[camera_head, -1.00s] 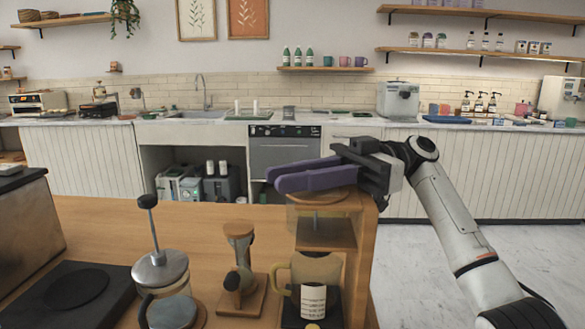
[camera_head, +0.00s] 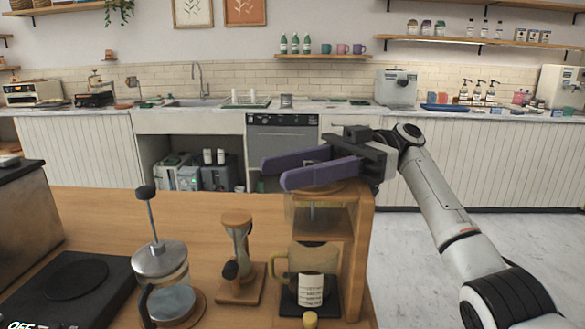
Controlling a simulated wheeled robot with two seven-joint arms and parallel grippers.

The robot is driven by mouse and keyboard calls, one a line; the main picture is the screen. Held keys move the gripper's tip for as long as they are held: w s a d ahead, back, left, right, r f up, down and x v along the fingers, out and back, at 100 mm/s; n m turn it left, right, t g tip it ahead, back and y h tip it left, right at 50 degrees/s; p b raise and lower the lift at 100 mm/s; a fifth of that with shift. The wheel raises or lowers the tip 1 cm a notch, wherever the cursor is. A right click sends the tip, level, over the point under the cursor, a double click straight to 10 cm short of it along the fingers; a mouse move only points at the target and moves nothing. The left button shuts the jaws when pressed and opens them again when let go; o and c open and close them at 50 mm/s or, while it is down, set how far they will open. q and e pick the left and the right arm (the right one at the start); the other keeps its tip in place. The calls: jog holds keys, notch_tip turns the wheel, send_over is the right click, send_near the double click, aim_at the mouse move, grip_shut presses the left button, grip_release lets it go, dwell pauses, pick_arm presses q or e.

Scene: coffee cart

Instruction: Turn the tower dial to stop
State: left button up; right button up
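The wooden drip tower (camera_head: 357,245) stands at the right end of the wooden counter, with a glass vessel (camera_head: 318,212) in its upper part. A small yellow knob (camera_head: 310,320), which looks like the tower dial, shows at its front base near the bottom edge; its setting cannot be read. A glass jug with a printed label (camera_head: 312,290) stands on the tower's dark base. My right gripper (camera_head: 273,174) has purple fingers, spread apart and empty. It is above the tower's top in the picture, well away from the knob. My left gripper is out of view.
A French press (camera_head: 160,262) and an hourglass-shaped dripper on a wooden stand (camera_head: 237,250) stand left of the tower. A black hot plate (camera_head: 70,280) with a partly cut-off "OFF" display lies at the left. Bare counter (camera_head: 110,215) shows behind them.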

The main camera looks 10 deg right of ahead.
jog(key=shift+r, duration=0.2)
notch_tip(320, 180, up, 10)
jog(key=shift+f, duration=0.2)
jog(key=shift+s, duration=0.1)
dwell(0.4)
